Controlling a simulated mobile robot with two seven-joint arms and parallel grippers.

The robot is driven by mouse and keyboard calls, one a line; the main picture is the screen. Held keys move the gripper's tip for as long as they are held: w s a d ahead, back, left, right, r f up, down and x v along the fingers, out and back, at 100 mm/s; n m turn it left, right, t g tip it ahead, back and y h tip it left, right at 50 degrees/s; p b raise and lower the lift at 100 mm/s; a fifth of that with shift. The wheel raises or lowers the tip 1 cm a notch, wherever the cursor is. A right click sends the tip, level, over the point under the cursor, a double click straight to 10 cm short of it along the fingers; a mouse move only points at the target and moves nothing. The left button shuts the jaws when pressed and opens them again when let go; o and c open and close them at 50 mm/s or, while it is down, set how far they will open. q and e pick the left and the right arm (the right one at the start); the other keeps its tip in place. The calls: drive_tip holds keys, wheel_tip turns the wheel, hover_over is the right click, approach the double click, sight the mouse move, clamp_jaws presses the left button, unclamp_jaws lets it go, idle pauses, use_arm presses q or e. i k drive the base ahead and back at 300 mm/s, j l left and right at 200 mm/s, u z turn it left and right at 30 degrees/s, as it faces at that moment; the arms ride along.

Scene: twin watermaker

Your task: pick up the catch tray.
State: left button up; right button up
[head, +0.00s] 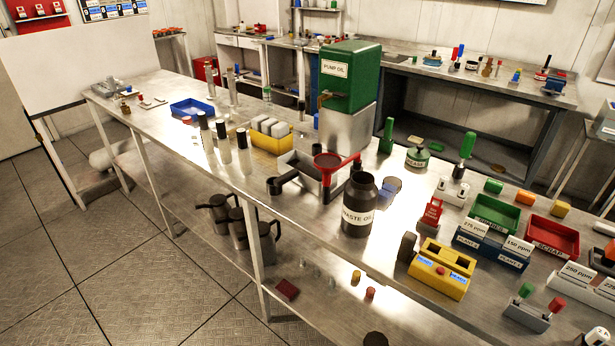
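No tray carries a readable "catch tray" label. A shallow grey metal tray (290,160) sits on the long steel bench, below and in front of the green pump oil tank (350,75) and its tap. It looks like the catch tray, though I cannot be sure. Neither of my grippers is in view.
A black waste oil jug (358,217) stands to the right. A yellow bin (272,137) of white blocks and tall black-capped bottles (224,142) crowd the left. A blue tray (192,108), green tray (493,214) and red scrap tray (552,236) share the bench. Floor at left is clear.

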sight(295, 165)
drive_tip(key=i+j+z, duration=0.15)
drive_tip(key=j+z, duration=0.15)
drive_tip(key=i+j+z, duration=0.15)
drive_tip(key=j+z, duration=0.2)
drive_tip(key=i+j+z, duration=0.1)
drive_tip(key=j+z, duration=0.2)
